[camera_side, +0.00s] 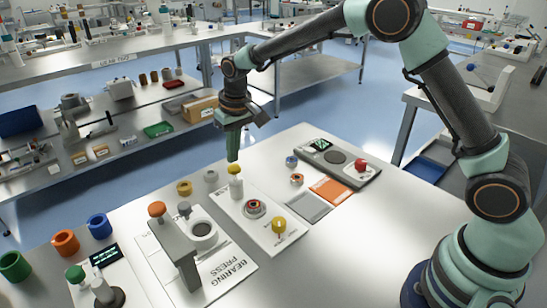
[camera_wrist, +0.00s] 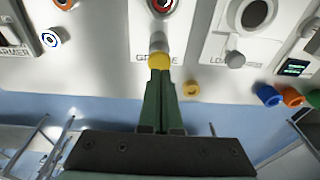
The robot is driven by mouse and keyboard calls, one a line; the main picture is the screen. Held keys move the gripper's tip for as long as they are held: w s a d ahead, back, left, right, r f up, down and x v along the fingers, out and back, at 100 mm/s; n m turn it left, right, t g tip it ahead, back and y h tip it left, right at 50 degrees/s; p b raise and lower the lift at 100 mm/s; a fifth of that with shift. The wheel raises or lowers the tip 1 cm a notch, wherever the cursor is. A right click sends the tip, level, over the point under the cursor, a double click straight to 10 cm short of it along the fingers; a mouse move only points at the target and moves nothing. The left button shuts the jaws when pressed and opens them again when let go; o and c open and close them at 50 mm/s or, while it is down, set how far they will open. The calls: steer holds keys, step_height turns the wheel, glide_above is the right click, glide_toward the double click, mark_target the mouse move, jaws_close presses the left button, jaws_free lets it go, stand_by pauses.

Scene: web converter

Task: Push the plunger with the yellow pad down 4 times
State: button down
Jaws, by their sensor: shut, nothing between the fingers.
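The plunger's yellow pad (camera_side: 235,169) sits on top of a pale upright post (camera_side: 236,188) at the back of a white station plate (camera_side: 262,222). My gripper (camera_side: 232,158) is shut and points down right over the yellow pad. In the side view its tips are at the pad's top; I cannot tell whether they touch. In the wrist view the yellow pad (camera_wrist: 158,61) shows just past the shut green fingers (camera_wrist: 159,74), with the grey post (camera_wrist: 158,42) beyond it. Nothing is held.
The same plate carries a ringed socket (camera_side: 255,208) and a yellow knob (camera_side: 278,226). The bearing press (camera_side: 180,245) with an orange knob stands to the left. Loose rings, such as a yellow one (camera_side: 184,188), lie nearby. A grey panel (camera_side: 340,162) with a red knob is right.

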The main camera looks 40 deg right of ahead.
mark_target(234, 167)
steer(key=shift+f, duration=0.1)
steer(key=shift+f, duration=0.35)
steer(key=shift+f, duration=0.35)
steer(key=shift+f, duration=1)
steer(key=shift+r, duration=1.8)
